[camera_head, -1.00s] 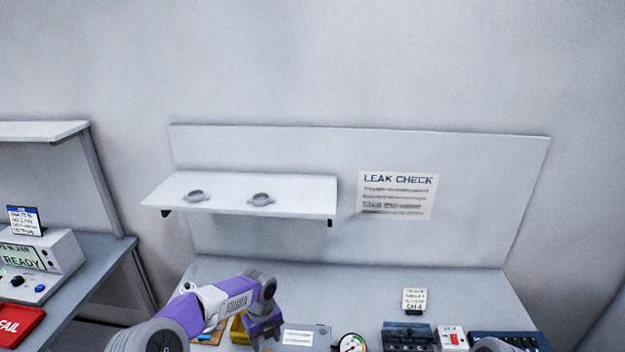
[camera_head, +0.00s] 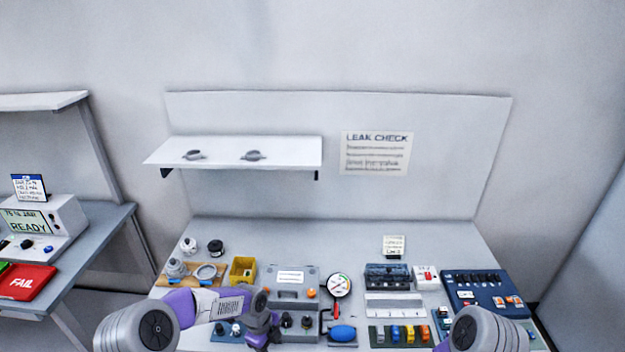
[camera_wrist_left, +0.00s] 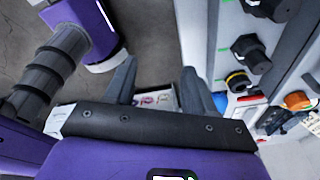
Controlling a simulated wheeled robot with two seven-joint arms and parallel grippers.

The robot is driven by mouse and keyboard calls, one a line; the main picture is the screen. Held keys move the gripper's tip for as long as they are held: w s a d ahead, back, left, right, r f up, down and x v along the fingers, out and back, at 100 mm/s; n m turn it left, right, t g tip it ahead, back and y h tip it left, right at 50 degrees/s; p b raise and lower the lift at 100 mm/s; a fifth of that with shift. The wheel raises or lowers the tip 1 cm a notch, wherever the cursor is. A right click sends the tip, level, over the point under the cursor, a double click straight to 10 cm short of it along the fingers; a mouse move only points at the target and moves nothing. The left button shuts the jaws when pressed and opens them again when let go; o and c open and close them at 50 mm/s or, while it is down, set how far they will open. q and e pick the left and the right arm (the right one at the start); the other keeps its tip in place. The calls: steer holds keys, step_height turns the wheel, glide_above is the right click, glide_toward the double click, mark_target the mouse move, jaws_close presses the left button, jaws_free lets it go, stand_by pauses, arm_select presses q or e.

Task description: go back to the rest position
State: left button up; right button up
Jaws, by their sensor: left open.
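My left arm, purple and grey, comes in low from the left in the head view. Its gripper (camera_head: 260,338) is at the front edge of the workbench, beside the grey case (camera_head: 292,278). In the left wrist view my left gripper (camera_wrist_left: 160,85) has its two dark fingers spread, with nothing held between them. Dark floor and a small printed card lie beyond the fingers. My right arm (camera_head: 490,330) shows only in part at the lower right of the head view; its gripper is out of the picture.
The workbench (camera_head: 330,232) carries a yellow bin (camera_head: 243,270), a pressure gauge (camera_head: 339,286), a blue tray (camera_head: 487,292) and several coloured blocks. A shelf (camera_head: 235,150) with two grey discs is above. A side table (camera_head: 100,245) with a red FAIL tray (camera_head: 27,282) stands left.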

arm_select(q)
steer(key=s+f+n+b, duration=0.1)
steer(key=s+f+n, duration=0.4)
steer(key=s+n, duration=0.3)
steer(key=s+d+f+n+h+b, duration=0.1)
steer(key=s+f+n+b, duration=0.1)
steer(key=s+f+n, duration=0.3)
steer(key=s+f+n+t+h+b, duration=0.1)
steer(key=s+f+n, duration=0.5)
steer(key=s+n, duration=0.5)
steer(key=shift+s+d+n, duration=0.2)
steer(key=shift+d+n, duration=0.15)
steer(key=shift+n, duration=0.65)
arm_select(e)
steer(key=f, duration=0.4)
steer(key=shift+s+f, duration=0.25)
steer(key=shift+s, duration=0.1)
